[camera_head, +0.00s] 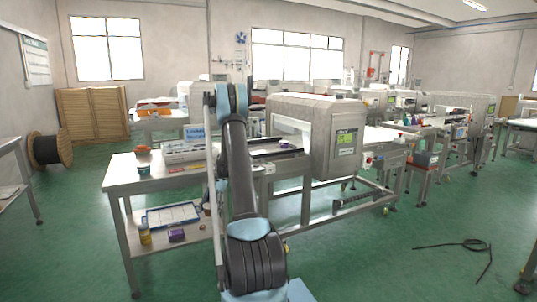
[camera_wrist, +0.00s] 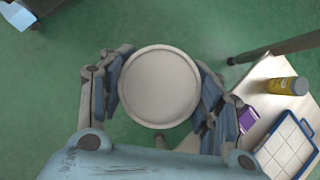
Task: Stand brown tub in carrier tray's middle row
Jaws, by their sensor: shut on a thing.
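My gripper (camera_wrist: 161,90) is shut on the tub (camera_wrist: 159,86), with one padded finger on each side. From above only the tub's round, pale grey-white top with a raised rim shows; its side is hidden. It is held over the green floor, apart from the shelf. The carrier tray (camera_wrist: 284,151) is white with a blue rim and a grid of compartments. It lies to the lower right in the wrist view, and on the table's lower shelf in the head view (camera_head: 172,215). My arm hides most of the gripper in the head view.
A yellow container (camera_head: 145,234) and a purple box (camera_head: 177,235) stand on the lower shelf (camera_head: 205,222) in front of the tray. The tabletop (camera_head: 125,173) overhangs that shelf, and a table leg (camera_head: 130,245) stands at its left.

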